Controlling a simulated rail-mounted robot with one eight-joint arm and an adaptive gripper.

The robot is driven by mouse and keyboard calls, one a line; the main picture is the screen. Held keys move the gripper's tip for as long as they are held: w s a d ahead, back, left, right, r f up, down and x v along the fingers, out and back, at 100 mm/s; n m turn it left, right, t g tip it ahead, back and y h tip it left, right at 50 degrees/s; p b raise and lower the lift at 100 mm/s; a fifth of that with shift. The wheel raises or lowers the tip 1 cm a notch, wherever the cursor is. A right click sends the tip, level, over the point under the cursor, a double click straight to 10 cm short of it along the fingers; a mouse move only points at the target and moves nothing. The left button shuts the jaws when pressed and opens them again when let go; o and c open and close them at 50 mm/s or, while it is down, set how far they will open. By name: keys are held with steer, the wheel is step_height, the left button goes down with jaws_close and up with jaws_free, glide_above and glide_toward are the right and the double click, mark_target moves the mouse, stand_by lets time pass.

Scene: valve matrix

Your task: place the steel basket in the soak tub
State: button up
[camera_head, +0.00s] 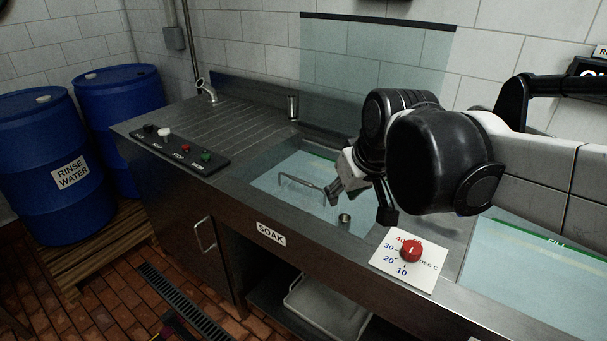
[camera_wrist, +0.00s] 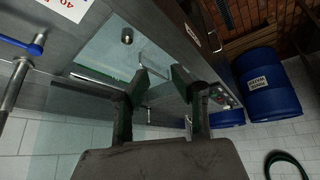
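The soak tub (camera_head: 318,222) is sunk into the steel counter behind the SOAK label (camera_head: 271,234) and holds pale blue-green water. A bent, thin steel handle (camera_head: 300,183), apparently the steel basket's, shows in the tub; the basket's body cannot be made out. My gripper (camera_head: 336,193) is over the tub, just right of the handle. In the wrist view my gripper (camera_wrist: 160,73) has its two fingers apart with nothing seen between them. The handle also shows in the wrist view (camera_wrist: 152,63), beyond the fingertips.
A short metal cylinder (camera_head: 344,220) is at the tub's front right. A clear panel (camera_head: 375,60) stands behind the tub. A button panel (camera_head: 180,148) lies to its left; a red dial (camera_head: 411,250) and the FILL tub (camera_head: 535,275) are to its right.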

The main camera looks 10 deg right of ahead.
steer(key=s+f+m+t, duration=0.1)
steer(key=s+f, duration=0.3)
steer(key=s, duration=0.6)
steer(key=shift+s+f+m+h, duration=0.25)
steer(key=shift+f+m+h, duration=0.1)
steer(key=shift+m, duration=0.15)
steer(key=shift+d, duration=0.1)
steer(key=shift+c, duration=0.4)
